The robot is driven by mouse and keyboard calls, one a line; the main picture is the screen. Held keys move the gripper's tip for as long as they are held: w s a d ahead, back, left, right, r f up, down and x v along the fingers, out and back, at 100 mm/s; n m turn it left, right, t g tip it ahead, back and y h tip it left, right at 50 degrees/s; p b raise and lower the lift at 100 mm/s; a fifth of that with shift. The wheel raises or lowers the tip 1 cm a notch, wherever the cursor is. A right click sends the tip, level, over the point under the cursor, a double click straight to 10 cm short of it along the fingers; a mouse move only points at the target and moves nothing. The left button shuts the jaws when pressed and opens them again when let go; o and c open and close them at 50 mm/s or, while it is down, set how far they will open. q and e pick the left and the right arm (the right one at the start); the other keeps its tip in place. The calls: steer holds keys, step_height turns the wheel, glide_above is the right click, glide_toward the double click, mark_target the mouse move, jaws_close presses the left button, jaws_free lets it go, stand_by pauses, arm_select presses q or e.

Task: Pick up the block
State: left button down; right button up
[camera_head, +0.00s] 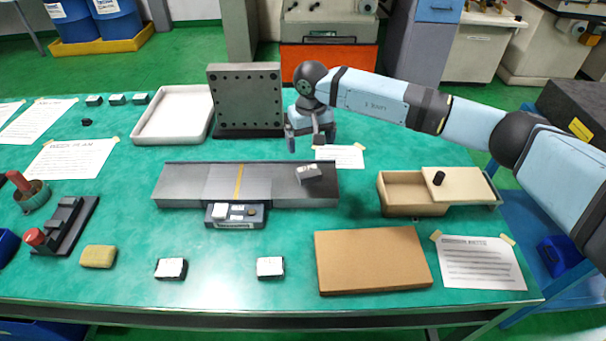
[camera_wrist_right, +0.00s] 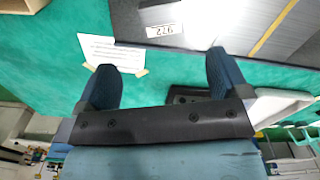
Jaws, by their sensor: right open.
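A small grey block (camera_head: 308,173) with a pale label lies slightly turned on the right part of the long grey plate (camera_head: 180,185). In the right wrist view, the labelled block (camera_wrist_right: 160,14) shows at the top, beyond the fingertips. My right gripper (camera_head: 305,144) is open and empty, behind and above the plate, apart from the block. Its two spread fingers also show in the right wrist view (camera_wrist_right: 165,72). Other small white-topped blocks stand at the table front, one left (camera_head: 171,268) and one right (camera_head: 270,267). My left gripper is not in view.
A dark upright plate with holes (camera_head: 245,98) stands behind the long plate, close to my right gripper. A white tray (camera_head: 145,137) is at back left. A wooden box (camera_head: 405,200) and brown board (camera_head: 372,260) are at right. Green table shows between them.

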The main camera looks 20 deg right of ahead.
mark_target(309, 171)
step_height(309, 171, down, 10)
steer(key=shift+a+f+p, duration=0.1)
steer(key=shift+a+p, duration=0.05)
steer(key=shift+p, duration=0.35)
steer(key=c, duration=1.3)
steer(key=shift+c, duration=0.9)
steer(key=shift+r, duration=0.25)
